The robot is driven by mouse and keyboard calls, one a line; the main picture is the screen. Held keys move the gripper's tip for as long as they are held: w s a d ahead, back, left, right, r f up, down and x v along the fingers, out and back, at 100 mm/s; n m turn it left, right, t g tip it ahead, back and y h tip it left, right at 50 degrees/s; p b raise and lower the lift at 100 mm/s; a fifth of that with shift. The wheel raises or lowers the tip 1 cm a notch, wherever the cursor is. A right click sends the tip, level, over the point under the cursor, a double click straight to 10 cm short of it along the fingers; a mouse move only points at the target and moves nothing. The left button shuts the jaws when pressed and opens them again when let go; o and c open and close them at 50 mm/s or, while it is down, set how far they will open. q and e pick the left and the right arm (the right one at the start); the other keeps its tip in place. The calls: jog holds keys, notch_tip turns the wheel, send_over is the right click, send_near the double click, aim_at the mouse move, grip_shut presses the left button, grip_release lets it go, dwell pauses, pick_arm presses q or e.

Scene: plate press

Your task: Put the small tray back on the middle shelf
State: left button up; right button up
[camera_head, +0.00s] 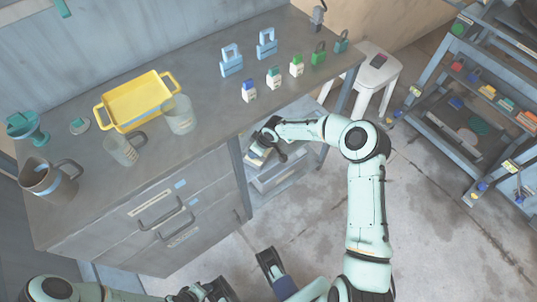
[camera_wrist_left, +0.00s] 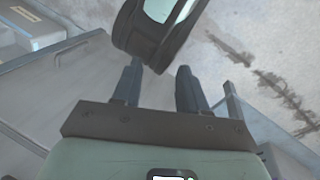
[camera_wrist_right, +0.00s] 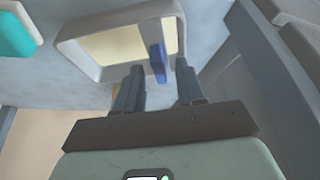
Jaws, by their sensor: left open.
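A small pale tray with a cream inside (camera_wrist_right: 120,42) shows close up in the right wrist view. A narrow blue piece (camera_wrist_right: 157,62) shows in front of its near wall. In the head view the tray (camera_head: 257,156) is partly hidden by my arm, at the open shelves beside the drawers. My right gripper (camera_wrist_right: 160,75) has its fingers apart at the tray's near rim; whether they hold it I cannot tell. My left gripper (camera_wrist_left: 158,75) is open and empty, low in front of the drawers.
The bench top (camera_head: 215,105) carries a yellow tray (camera_head: 138,100), mugs, and several padlocks. The drawer cabinet (camera_head: 150,220) is left of the shelves. A white stool (camera_head: 375,68) stands behind my right arm, and a loaded rack (camera_head: 480,110) at right. Floor between is clear.

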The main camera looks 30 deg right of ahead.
jog(key=s+d+p, duration=0.2)
jog(key=s+d, duration=0.4)
jog(key=s, duration=0.5)
jog(key=s+a+f+m+g+y, duration=0.1)
jog(key=s+a+f+m+y, duration=0.15)
jog(key=s+a, duration=0.45)
jog(key=s+a+f+m+g+y, duration=0.15)
jog(key=s+a+f, duration=0.3)
jog(key=a, duration=0.55)
pick_arm(q)
jog(key=shift+g, duration=0.5)
jog(key=s, duration=0.1)
jog(key=s+d+r, duration=0.1)
jog(key=s+r, duration=0.1)
jog(key=shift+d+r, duration=0.25)
pick_arm(e)
jog(key=s+a+f+m+h, duration=0.1)
jog(key=s+m, duration=0.1)
jog(key=s, duration=0.4)
jog(key=s+m+g+h, duration=0.1)
jog(key=s+m, duration=0.2)
jog(key=s, duration=0.4)
jog(key=shift+a+f+m+h, duration=0.3)
jog(key=shift+a+f, duration=0.1)
pick_arm(q)
jog(key=shift+r, duration=0.1)
pick_arm(e)
jog(key=shift+s+r, duration=0.1)
